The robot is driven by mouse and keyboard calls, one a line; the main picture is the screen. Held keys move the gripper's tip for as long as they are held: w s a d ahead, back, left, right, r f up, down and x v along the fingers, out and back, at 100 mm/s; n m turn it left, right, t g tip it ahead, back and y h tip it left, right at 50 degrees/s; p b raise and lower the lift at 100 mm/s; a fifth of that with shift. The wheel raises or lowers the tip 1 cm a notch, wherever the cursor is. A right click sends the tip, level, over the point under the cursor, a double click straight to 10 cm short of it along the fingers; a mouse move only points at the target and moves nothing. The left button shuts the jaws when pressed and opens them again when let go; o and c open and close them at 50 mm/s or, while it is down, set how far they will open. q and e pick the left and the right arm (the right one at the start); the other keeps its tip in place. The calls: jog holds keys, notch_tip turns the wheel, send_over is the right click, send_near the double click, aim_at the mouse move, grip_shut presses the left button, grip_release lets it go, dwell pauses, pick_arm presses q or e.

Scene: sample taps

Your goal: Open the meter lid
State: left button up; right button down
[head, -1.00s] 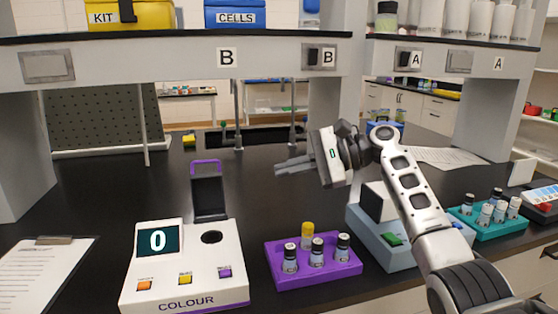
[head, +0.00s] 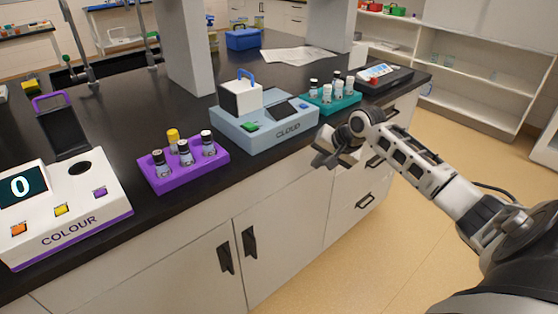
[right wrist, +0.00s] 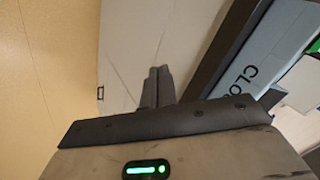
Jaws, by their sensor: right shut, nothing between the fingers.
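The white COLOUR meter (head: 62,212) stands at the left of the bench in the head view. Its dark lid with a purple handle (head: 62,128) stands raised behind the round well (head: 80,167). My right gripper (head: 322,160) is shut and empty, in front of the bench edge and apart from the CLOUD meter. Its fingers (right wrist: 158,74) are together in the right wrist view. My left gripper is out of view.
A purple rack (head: 180,177) with several vials stands between the meters. A teal rack (head: 335,104) of vials and a dark tray-like device (head: 390,82) are to the right. Cabinet doors (head: 200,270) are below the bench, with open floor (head: 340,270) at right.

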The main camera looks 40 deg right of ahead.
jog(key=w+d+r+n+t+h, duration=0.4)
jog(key=d+n+t+h, duration=0.15)
jog(key=n, duration=0.35)
jog(key=s+a+f+n+y, duration=0.2)
jog(key=s+a+f+n, duration=0.2)
jog(key=s+a+f, duration=0.55)
jog(key=s+a+f+n+y, duration=0.25)
jog(key=a+f, duration=0.35)
jog(key=a, duration=0.8)
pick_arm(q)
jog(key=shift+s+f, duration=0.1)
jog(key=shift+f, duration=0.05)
pick_arm(e)
jog(key=s+a+f+m+g+y, duration=0.2)
jog(key=s+a, duration=1)
jog(key=a, duration=0.2)
jog(key=shift+s+y, duration=0.15)
jog(key=shift+y, duration=0.25)
jog(key=shift+f, duration=0.1)
